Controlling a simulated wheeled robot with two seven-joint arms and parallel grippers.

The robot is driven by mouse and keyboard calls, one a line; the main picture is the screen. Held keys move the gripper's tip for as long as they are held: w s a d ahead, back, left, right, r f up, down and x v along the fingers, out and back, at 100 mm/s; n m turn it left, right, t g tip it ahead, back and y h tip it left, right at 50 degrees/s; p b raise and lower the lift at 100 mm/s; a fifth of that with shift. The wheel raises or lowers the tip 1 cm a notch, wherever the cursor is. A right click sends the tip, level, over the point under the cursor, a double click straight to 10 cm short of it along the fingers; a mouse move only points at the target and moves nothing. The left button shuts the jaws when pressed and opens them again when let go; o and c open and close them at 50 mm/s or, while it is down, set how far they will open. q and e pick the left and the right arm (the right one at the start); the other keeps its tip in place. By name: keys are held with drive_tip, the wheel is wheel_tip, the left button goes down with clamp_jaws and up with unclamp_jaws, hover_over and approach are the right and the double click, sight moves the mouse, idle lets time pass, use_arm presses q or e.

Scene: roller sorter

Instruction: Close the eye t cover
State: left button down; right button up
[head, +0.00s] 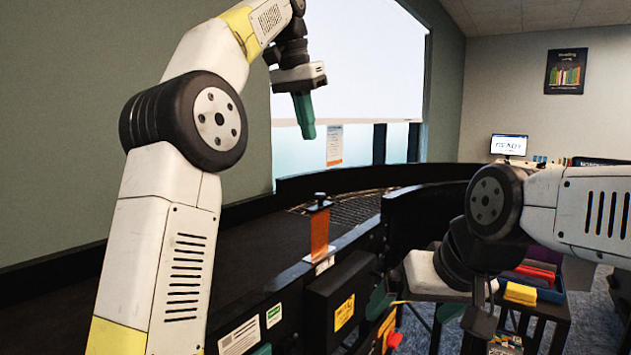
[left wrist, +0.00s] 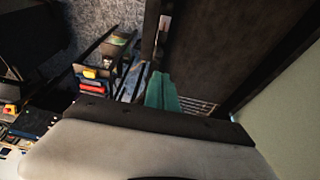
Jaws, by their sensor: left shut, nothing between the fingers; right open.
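An orange upright flap (head: 320,232), which looks like the eye cover, stands on the near side rail of the conveyor in the head view. It has a dark knob at its top and a pale bracket at its foot. I cannot tell how far it is open. My left gripper (head: 307,128) points down with its teal fingers together and empty, above the flap in the picture and apart from it. Its fingers also show in the left wrist view (left wrist: 162,92). My right gripper (head: 413,305) is low at the right, its teal fingers spread apart, partly hidden by its own wrist.
The dark conveyor (head: 240,245) curves away to rollers (head: 350,208) behind tall black side walls. A black box with a yellow label (head: 343,312) is fixed below the rail. A blue bin (head: 540,285) with coloured items stands at the right. Air around the left gripper is free.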

sight(319, 194)
use_arm(q)
drive_tip(key=x, duration=0.8)
drive_tip(key=s+x, duration=0.1)
drive_tip(key=x, duration=0.3)
drive_tip(key=shift+a+f, duration=0.2)
drive_tip(key=shift+a, duration=0.05)
drive_tip(key=shift+f, duration=0.1)
drive_tip(key=shift+f, duration=0.1)
